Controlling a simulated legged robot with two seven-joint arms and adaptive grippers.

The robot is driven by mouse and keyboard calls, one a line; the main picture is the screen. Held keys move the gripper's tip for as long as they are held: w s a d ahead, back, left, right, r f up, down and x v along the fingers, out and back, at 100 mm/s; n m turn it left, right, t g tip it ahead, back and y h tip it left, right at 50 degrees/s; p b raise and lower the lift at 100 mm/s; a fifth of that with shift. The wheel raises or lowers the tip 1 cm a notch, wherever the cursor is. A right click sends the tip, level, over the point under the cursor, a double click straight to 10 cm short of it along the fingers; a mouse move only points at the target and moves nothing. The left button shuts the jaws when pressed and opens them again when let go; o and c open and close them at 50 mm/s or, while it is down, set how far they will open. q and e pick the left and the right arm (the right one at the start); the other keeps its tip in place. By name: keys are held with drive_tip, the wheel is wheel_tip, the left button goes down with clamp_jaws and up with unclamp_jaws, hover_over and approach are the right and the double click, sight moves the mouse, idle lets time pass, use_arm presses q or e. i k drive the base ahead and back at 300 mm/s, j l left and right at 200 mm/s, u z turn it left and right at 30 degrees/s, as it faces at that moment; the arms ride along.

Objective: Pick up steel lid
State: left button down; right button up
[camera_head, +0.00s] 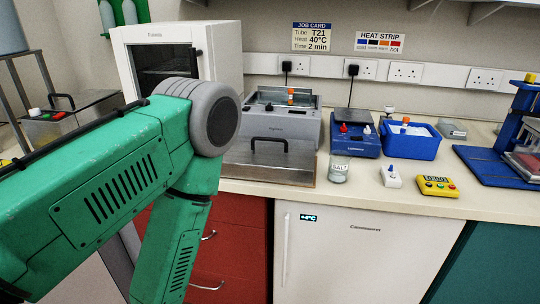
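A flat steel lid (265,168) with a black bar handle lies at the front of the counter. It is directly in front of the grey bath (292,126), close against its front. The bath's top is uncovered, and an orange-capped tube shows in it. My green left arm fills the left of the head view and covers the area just left of the lid. Its forearm runs down out of the picture, so my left gripper is out of view. My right gripper is not in view either.
A salt jar (338,171) stands right of the lid. Beyond are a blue hotplate-like device (354,142), a blue tub (410,143), a small white device (391,178) and a yellow button box (438,186). A white oven (182,52) stands behind my arm.

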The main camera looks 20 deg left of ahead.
sight(269, 151)
drive_tip(key=i+j+z, duration=0.1)
drive_tip(key=j, duration=1.7)
drive_tip(key=i+z, duration=0.05)
